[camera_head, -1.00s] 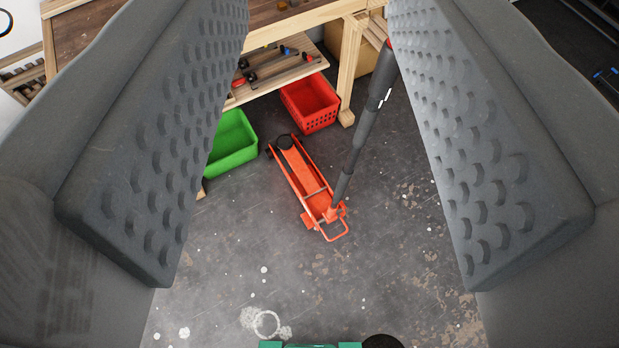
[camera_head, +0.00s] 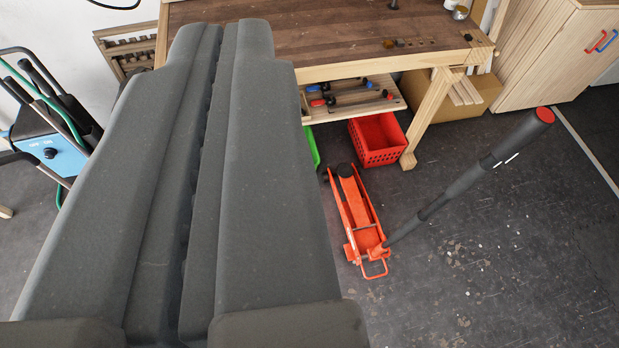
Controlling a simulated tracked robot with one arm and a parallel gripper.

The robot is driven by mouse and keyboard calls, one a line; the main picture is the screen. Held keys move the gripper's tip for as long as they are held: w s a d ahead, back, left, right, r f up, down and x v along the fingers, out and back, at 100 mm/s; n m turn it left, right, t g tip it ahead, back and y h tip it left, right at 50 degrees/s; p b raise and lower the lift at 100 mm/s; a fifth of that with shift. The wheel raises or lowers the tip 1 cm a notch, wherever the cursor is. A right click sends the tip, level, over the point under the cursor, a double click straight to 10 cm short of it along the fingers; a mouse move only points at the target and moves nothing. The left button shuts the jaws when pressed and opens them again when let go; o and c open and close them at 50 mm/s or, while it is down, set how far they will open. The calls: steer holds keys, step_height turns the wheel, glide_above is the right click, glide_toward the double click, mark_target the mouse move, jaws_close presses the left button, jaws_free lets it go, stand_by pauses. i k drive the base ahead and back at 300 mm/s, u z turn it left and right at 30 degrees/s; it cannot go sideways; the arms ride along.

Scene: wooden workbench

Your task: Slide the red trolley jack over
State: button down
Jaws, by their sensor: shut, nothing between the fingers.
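The red trolley jack (camera_head: 361,215) stands on the dark floor right of my gripper, in front of the workbench. Its long black handle (camera_head: 465,180) slants up to the right and ends in a red cap. My gripper (camera_head: 226,50) fills the left half of the view, its two grey fingers shut against each other with nothing between them. It is apart from the jack and its handle in the picture. The fingers hide part of the floor and the bench's left side.
The wooden workbench (camera_head: 330,35) stands behind, with a lower shelf of clamps (camera_head: 350,97). A red crate (camera_head: 377,140) sits just behind the jack; a green crate (camera_head: 311,150) is mostly hidden. A blue machine (camera_head: 45,150) stands left. Floor at right is clear.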

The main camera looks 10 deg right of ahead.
mark_target(361, 223)
steer(key=u, duration=0.8)
steer(key=i, duration=2.8)
steer(key=z, duration=3.25)
steer(key=i, duration=0.35)
steer(key=z, duration=0.4)
